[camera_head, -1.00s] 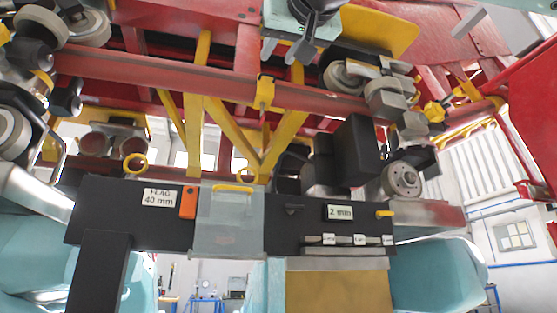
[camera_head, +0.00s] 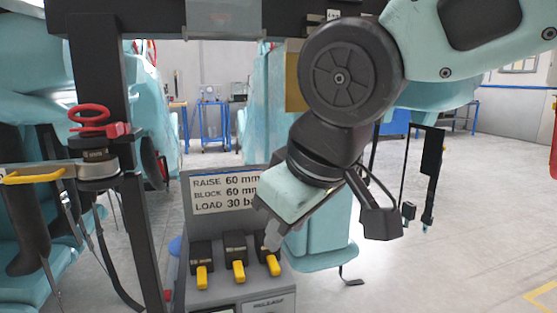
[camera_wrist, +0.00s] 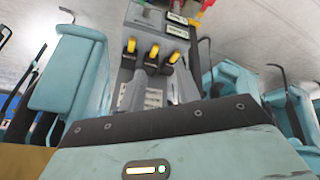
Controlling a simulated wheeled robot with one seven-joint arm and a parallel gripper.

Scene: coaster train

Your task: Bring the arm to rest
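My arm comes in from the upper right of the head view and bends down to my gripper (camera_head: 272,238). The gripper points down and left, in front of the right part of a grey control panel (camera_head: 240,285). In the wrist view two grey fingers of my gripper (camera_wrist: 158,98) stand apart with nothing between them. The panel with its yellow-tipped levers (camera_wrist: 154,54) shows beyond them. In the head view a fingertip overlaps the right lever (camera_head: 270,262); I cannot tell whether they touch.
A sign (camera_head: 226,193) reading raise, block and load stands above the levers. A black post (camera_head: 98,70) with a red-handled fitting (camera_head: 92,118) stands left. Teal train seats (camera_head: 30,100) flank the area. Open floor (camera_head: 450,230) lies to the right.

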